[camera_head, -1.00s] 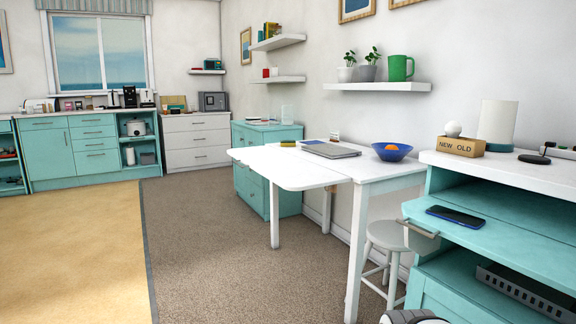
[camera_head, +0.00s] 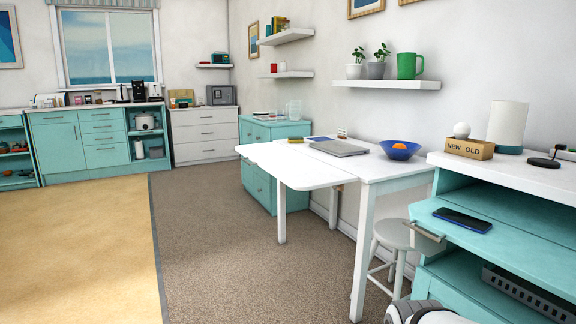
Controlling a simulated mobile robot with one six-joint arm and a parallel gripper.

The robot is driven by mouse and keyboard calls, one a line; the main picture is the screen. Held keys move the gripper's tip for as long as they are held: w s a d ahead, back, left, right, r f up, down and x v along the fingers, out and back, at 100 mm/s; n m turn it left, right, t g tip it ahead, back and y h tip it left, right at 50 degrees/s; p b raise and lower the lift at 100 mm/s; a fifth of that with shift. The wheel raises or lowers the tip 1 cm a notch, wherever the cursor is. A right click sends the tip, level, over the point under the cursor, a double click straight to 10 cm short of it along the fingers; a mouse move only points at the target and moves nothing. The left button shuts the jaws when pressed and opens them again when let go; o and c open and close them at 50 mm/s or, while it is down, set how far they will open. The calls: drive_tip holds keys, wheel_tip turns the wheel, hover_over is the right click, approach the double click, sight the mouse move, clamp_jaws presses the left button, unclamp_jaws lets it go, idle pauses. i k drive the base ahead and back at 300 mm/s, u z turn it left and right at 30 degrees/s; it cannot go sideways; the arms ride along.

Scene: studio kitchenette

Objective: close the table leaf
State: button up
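The white table (camera_head: 375,183) stands against the right wall. Its leaf (camera_head: 290,166) is raised level with the top and reaches out to the left, with a white leg (camera_head: 281,215) under it. A grey laptop (camera_head: 338,148) lies on the table close to the leaf's seam; I cannot tell whether it overlaps the leaf. A blue bowl (camera_head: 399,150) with an orange thing in it stands on the fixed top. My gripper is not in view; only a white and grey part of my own body shows at the bottom edge.
A grey stool (camera_head: 395,235) stands under the table's right side. A teal cabinet (camera_head: 440,212) with a pulled-out shelf holding a phone (camera_head: 462,220) is at the right. Grey carpet (camera_head: 215,240) left of the leaf is clear.

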sight(299, 171)
drive_tip(key=u, duration=0.8)
drive_tip(key=i, duration=1.4)
drive_tip(key=z, duration=0.95)
